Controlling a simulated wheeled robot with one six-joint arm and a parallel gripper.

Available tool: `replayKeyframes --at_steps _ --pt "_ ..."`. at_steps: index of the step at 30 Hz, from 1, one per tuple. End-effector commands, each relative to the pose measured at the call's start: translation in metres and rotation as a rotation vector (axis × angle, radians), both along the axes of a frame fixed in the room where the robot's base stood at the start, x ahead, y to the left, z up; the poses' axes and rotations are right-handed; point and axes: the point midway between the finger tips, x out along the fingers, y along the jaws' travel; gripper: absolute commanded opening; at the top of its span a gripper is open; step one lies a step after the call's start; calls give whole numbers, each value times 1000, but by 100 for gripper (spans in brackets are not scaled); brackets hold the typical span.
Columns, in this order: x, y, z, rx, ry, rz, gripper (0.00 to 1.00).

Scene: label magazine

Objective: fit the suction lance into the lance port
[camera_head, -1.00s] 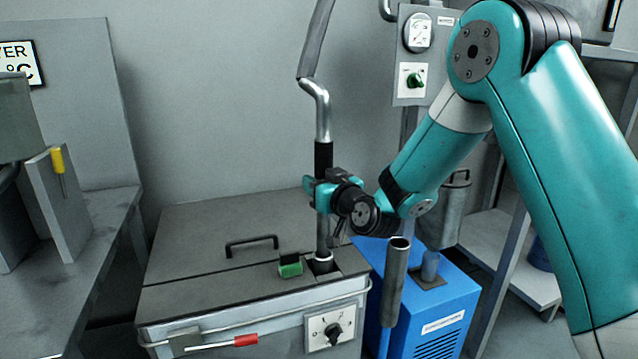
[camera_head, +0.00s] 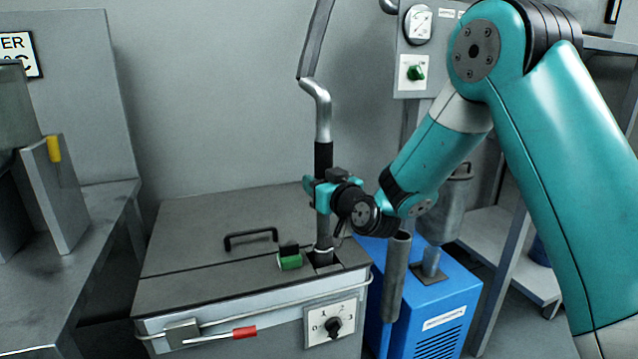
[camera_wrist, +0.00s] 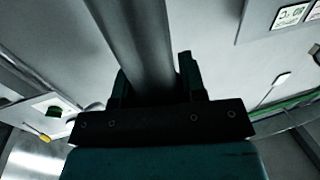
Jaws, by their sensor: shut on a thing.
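The suction lance (camera_head: 323,110) is a bent metal tube with a black sleeve and a grey hose at its top. It stands about upright over the grey box. My gripper (camera_head: 322,192) is shut on it near the black sleeve; the lance also runs up between the jaws in the wrist view (camera_wrist: 138,45). The lance port (camera_head: 324,264) is a dark opening in the box's top, near its front right corner. The lance's lower end, with a pale ring, is at the port; I cannot tell whether it is inside or just above.
A green-and-black block (camera_head: 290,260) sits left of the port. The box lid (camera_head: 190,240) has a black handle (camera_head: 251,238); a red-gripped lever (camera_head: 245,332) and a dial are on its front. A blue unit (camera_head: 440,310) with a grey tube (camera_head: 396,275) stands close right.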

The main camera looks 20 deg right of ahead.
Motion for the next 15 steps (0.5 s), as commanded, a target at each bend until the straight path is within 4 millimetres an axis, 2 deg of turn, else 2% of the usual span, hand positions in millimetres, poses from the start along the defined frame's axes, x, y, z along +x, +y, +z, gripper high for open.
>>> replayKeyframes --at_steps 15 --pt "0 0 -12 1 -3 0 0"
